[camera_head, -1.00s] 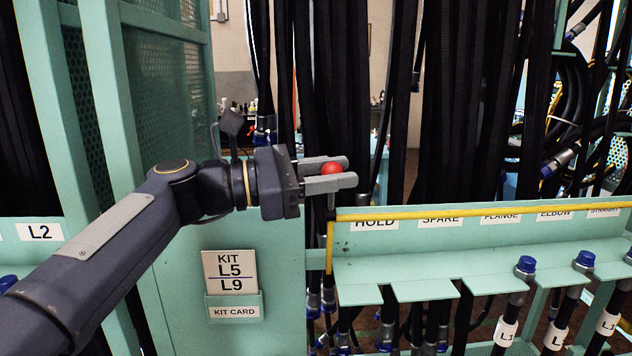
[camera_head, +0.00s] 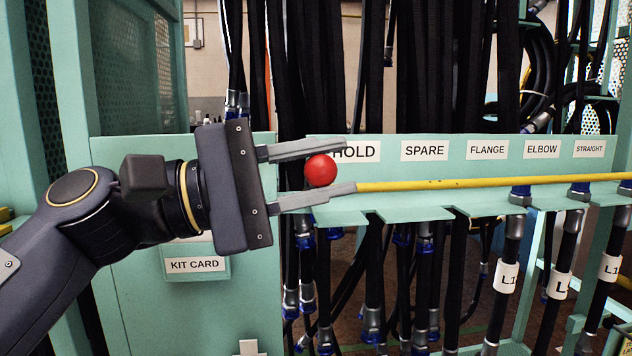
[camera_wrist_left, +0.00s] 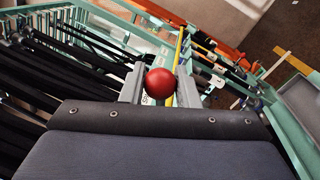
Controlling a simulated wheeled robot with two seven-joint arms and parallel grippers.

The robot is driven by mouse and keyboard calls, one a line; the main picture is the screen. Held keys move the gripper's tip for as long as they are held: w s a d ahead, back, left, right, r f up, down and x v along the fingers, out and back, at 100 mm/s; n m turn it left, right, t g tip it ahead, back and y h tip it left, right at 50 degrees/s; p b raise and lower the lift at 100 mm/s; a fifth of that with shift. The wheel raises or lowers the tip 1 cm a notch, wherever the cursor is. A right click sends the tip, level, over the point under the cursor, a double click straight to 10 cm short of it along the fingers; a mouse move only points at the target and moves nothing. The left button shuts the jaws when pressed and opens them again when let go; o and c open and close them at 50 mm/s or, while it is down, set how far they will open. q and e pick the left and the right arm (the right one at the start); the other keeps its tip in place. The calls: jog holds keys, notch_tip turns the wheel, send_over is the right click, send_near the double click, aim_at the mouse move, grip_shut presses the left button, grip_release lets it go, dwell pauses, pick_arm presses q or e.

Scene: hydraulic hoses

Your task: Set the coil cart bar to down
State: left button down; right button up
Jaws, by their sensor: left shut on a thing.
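The coil cart bar (camera_head: 450,183) is a long yellow rod that runs across the front of the green labelled rack. It lies nearly level, below the labels. A red ball knob (camera_head: 321,170) is at its left end. My left gripper (camera_head: 350,168) comes in from the left and is shut on the red knob, one finger on each side. In the left wrist view the red knob (camera_wrist_left: 160,83) sits between the fingers, and the yellow bar (camera_wrist_left: 179,50) runs away beyond it. My right gripper is not in view.
Labelled hoses (camera_head: 507,277) with blue fittings stand at the right, below the bar. A KIT CARD holder (camera_head: 195,265) is on the green panel at the left.

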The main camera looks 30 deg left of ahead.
pick_arm(q)
notch_tip(320, 180, down, 8)
jog(key=s+d+m+b, duration=0.1)
jog(key=m+b, duration=0.3)
jog(key=b, duration=0.4)
jog(key=shift+f+m+g+h, duration=0.15)
jog(key=shift+m+g+h, duration=0.25)
jog(key=shift+d+f, duration=0.1)
jog(key=c, duration=1.1)
grip_release()
jog(key=shift+s, duration=0.1)
jog(key=shift+s, duration=0.1)
jog(key=v, duration=0.7)
jog(key=shift+s+a+p, duration=0.15)
jog(key=shift+a+p, duration=0.15)
jog(key=shift+a, duration=0.1)
jog(key=shift+f, duration=0.1)
